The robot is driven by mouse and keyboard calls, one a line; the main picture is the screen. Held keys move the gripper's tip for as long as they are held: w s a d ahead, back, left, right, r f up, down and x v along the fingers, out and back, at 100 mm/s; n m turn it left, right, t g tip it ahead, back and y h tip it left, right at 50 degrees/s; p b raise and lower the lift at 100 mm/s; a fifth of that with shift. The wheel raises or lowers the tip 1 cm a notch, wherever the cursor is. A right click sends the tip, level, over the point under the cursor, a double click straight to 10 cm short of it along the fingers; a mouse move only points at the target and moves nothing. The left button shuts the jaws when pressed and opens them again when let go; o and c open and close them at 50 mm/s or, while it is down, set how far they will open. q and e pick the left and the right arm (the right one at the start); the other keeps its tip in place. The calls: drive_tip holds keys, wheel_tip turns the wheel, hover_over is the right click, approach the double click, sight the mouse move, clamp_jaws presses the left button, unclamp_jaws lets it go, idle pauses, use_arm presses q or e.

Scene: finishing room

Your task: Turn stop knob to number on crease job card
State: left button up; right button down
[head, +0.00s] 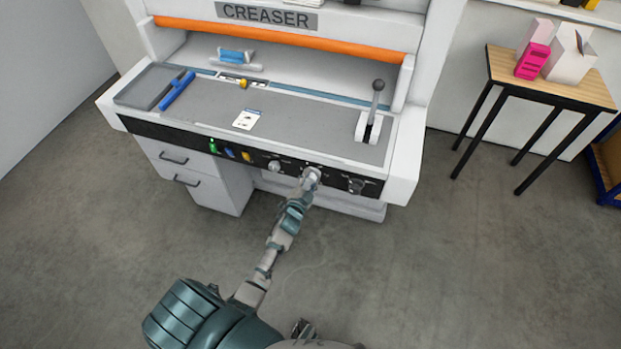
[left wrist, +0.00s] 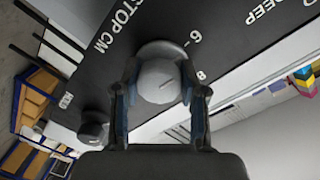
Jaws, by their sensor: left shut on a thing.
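The creaser (head: 300,80) stands ahead, with a black control strip along its front. My left gripper (head: 311,177) reaches the strip. In the left wrist view my left gripper (left wrist: 160,98) has a finger on each side of a round grey stop knob (left wrist: 156,76), shut on it. "STOP CM" is printed beside the knob, and 6 and 8 show by its rim; other numbers are hidden. A short line marks the knob face; I cannot tell which number it points to. The small white job card (head: 246,120) lies on the bed, its print too small to read.
Another knob (head: 274,165) and a dark knob (head: 356,186) flank the gripped one. Coloured switches (head: 230,152) sit further left. A lever (head: 376,100) rises at the bed's right. A wooden-topped table (head: 555,84) stands right. The floor between is clear.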

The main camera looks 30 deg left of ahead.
use_arm(q)
drive_tip(key=shift+s+f+n, duration=0.1)
drive_tip(key=shift+f+n, duration=0.2)
drive_tip(key=shift+f, duration=0.1)
drive_tip(key=o, duration=1)
drive_tip(key=shift+o, duration=0.8)
drive_tip(key=shift+a, duration=0.1)
drive_tip(key=v, duration=1.2)
